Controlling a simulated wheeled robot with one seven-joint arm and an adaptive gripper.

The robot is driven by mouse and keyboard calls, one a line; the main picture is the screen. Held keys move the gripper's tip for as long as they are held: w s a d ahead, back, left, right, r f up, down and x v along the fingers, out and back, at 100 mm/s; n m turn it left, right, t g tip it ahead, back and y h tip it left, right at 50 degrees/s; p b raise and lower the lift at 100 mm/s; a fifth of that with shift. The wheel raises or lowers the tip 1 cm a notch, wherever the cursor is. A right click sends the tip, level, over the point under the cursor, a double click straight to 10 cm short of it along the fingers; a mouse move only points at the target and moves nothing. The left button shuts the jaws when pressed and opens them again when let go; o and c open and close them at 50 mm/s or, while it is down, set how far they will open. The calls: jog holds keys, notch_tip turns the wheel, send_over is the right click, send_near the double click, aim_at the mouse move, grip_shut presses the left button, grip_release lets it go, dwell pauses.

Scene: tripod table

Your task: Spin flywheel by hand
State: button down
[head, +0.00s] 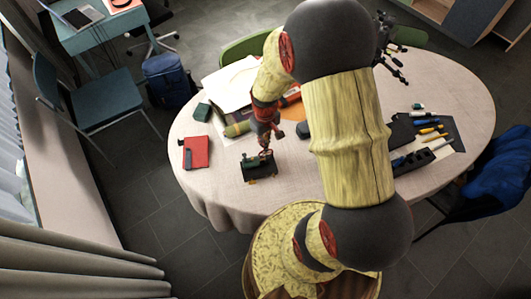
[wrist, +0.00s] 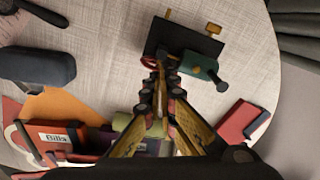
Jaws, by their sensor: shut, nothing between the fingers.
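A small device with a black base (head: 262,174) and a dark green body stands near the table's front edge in the head view. In the wrist view its black base (wrist: 178,36) is at the top centre, with the green body (wrist: 198,64) and a dark knob on the right. A red rounded part beside my fingertips may be the flywheel; my fingers partly hide it. My gripper (wrist: 160,82) is shut and empty, its tips at the device's near side; I cannot tell whether they touch it. In the head view my gripper (head: 265,146) is right above the device.
The round table (head: 230,196) also holds a red notebook (head: 195,152) to the left, papers (head: 229,88) behind, and a dark tool mat with pens (head: 430,130) to the right. A dark case (wrist: 38,68) lies left in the wrist view. Bare cloth surrounds the device's front.

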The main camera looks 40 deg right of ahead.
jog(key=shift+f+b, duration=0.6)
jog(key=shift+f, duration=0.45)
dwell(0.4)
